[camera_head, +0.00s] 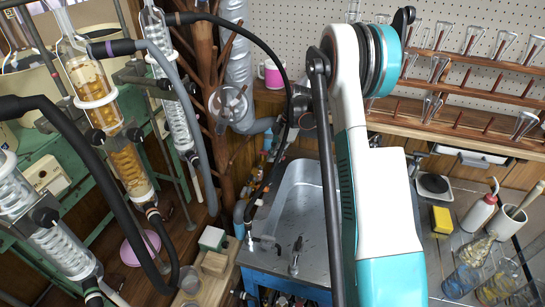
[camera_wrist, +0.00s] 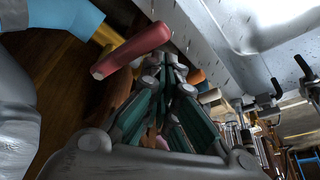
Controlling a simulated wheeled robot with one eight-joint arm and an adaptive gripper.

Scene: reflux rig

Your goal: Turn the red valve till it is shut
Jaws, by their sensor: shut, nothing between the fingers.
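The red valve handle (camera_wrist: 132,50) is a thick red lever in the upper left of the wrist view. A yellow-brass part (camera_wrist: 107,35) and a blue pipe (camera_wrist: 65,15) sit beside it. My gripper (camera_wrist: 168,66) points up the picture with its fingers together and nothing between them. Its tips are just right of and below the red lever in the picture; I cannot tell whether they touch it. In the head view my arm reaches over the sink, and my gripper is hidden. I cannot make out the valve there for sure.
A metal sink (camera_head: 300,205) is under my arm; its edge (camera_wrist: 215,62) runs close by on the right of the wrist view. Taps (camera_head: 295,255) stand at its front. Glass condensers (camera_head: 125,150) and hoses crowd the left. Bottles and flasks (camera_head: 462,278) stand at right.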

